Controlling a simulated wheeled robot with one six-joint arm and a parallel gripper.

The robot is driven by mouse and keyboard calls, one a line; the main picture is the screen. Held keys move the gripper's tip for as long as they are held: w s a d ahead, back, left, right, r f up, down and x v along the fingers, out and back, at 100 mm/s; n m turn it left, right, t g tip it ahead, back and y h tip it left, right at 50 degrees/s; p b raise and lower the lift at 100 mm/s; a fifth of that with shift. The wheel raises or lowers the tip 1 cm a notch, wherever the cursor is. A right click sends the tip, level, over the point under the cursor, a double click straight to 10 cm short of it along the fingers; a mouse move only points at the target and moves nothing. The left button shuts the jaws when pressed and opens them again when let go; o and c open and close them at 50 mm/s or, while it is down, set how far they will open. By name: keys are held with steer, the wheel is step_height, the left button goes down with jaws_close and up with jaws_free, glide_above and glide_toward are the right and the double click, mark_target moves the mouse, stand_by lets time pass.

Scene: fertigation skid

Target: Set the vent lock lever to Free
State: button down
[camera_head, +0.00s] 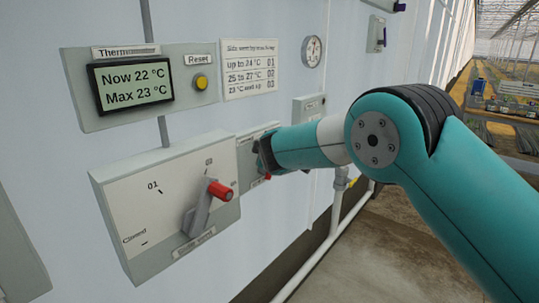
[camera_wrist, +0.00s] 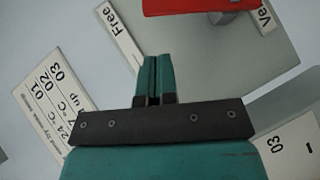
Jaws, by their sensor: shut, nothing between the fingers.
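The vent lock panel (camera_head: 246,160) is the small grey plate right of the large dial box, mostly hidden behind my gripper (camera_head: 262,157) in the head view. In the wrist view, its "Free" label (camera_wrist: 121,35) is at the upper left. A red lever handle (camera_wrist: 200,6) is at the top edge, partly cut off, and a label beginning "Ve" (camera_wrist: 266,15) is at upper right. A small red bit (camera_head: 267,177) shows below my gripper in the head view. My gripper (camera_wrist: 154,62) is shut and empty, with a picture gap between its fingertips and the red handle. The lever's exact setting cannot be told.
A large dial box (camera_head: 140,205) with a red-tipped lever (camera_head: 220,191) stands left of my gripper. Above are the thermometer panel (camera_head: 92,118) and a rule sign (camera_head: 250,68). A white pipe (camera_head: 335,225) runs low along the wall. The floor at lower right is free.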

steer(key=b+v, duration=0.2)
steer(key=v, duration=0.7)
steer(key=shift+s+r+b, duration=0.25)
steer(key=shift+r+b, duration=0.05)
steer(key=shift+r, duration=0.1)
steer(key=shift+d, duration=0.15)
steer(key=s+d+m+g, duration=0.3)
steer(key=s+d+g, duration=0.1)
steer(key=s, duration=0.9)
steer(key=s+d+m+g+y+p, duration=0.1)
steer(key=s+d+m+g, duration=0.2)
steer(key=s, duration=1.1)
steer(key=s+d+f+m+g, duration=0.1)
steer(key=s+d+m+g, duration=0.2)
steer(key=s+d+g, duration=0.4)
steer(key=s+d, duration=0.1)
steer(key=s, duration=0.5)
steer(key=shift+s+d+y, duration=0.25)
steer(key=shift+d+y, duration=0.05)
steer(key=shift+d, duration=0.05)
